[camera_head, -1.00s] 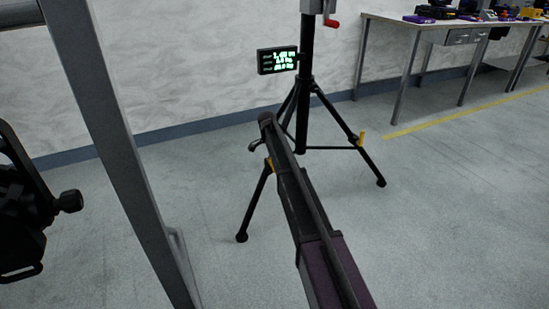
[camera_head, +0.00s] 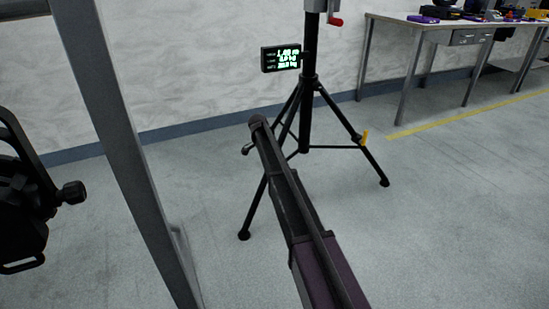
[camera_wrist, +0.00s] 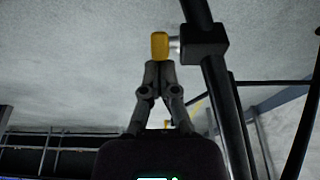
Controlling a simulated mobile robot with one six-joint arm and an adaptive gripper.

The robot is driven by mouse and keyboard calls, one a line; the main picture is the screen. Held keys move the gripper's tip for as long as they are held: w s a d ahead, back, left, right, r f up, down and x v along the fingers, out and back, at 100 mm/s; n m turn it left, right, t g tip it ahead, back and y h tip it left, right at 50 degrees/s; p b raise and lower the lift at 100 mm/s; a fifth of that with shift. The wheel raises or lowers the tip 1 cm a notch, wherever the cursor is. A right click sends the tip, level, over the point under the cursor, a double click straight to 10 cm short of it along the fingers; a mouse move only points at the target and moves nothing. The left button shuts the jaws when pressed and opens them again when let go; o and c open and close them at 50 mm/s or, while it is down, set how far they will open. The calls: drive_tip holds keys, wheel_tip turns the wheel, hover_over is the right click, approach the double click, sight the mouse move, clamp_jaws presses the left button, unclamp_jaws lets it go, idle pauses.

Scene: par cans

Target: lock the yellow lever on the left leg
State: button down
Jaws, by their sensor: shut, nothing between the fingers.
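The black tripod stand (camera_head: 307,90) stands on the floor by the wall. Its left leg (camera_head: 253,207) runs down to the lower left, and my arm hides the left leg's lever in the head view. The wrist view shows a yellow lever (camera_wrist: 160,45) on a silver pin at a black clamp (camera_wrist: 205,43) on a black leg (camera_wrist: 219,95). My gripper (camera_wrist: 160,66) is shut and empty, its fingertips right at the lever's end. I cannot tell whether they touch. The right leg's yellow lever (camera_head: 364,136) shows in the head view.
A lit display (camera_head: 281,58) and a red-handled crank (camera_head: 335,21) are on the stand. A grey metal post (camera_head: 115,130) and black equipment (camera_head: 22,195) stand at left. A workbench (camera_head: 440,28) stands at back right. The floor at right is clear.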

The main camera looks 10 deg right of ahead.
drive_tip(key=shift+s+a+f+b, duration=0.2)
drive_tip(key=shift+a+f+b, duration=0.3)
drive_tip(key=shift+a+f, duration=0.05)
drive_tip(key=shift+s+a+f+b, duration=0.2)
drive_tip(key=shift+a+f+b, duration=0.3)
drive_tip(key=shift+a+f, duration=0.05)
drive_tip(key=shift+r, duration=0.15)
drive_tip(key=shift+w+d, duration=0.1)
drive_tip(key=shift+d, duration=0.1)
drive_tip(key=shift+w+d+f, duration=0.15)
drive_tip(key=shift+d+f, duration=0.15)
drive_tip(key=shift+d, duration=0.15)
drive_tip(key=shift+r, duration=0.15)
wheel_tip(320, 180, up, 4)
drive_tip(key=p, duration=0.4)
drive_tip(key=shift+r, duration=0.1)
drive_tip(key=s+a+r+p, duration=0.2)
drive_tip(key=s+a, duration=0.1)
drive_tip(key=a, duration=0.6)
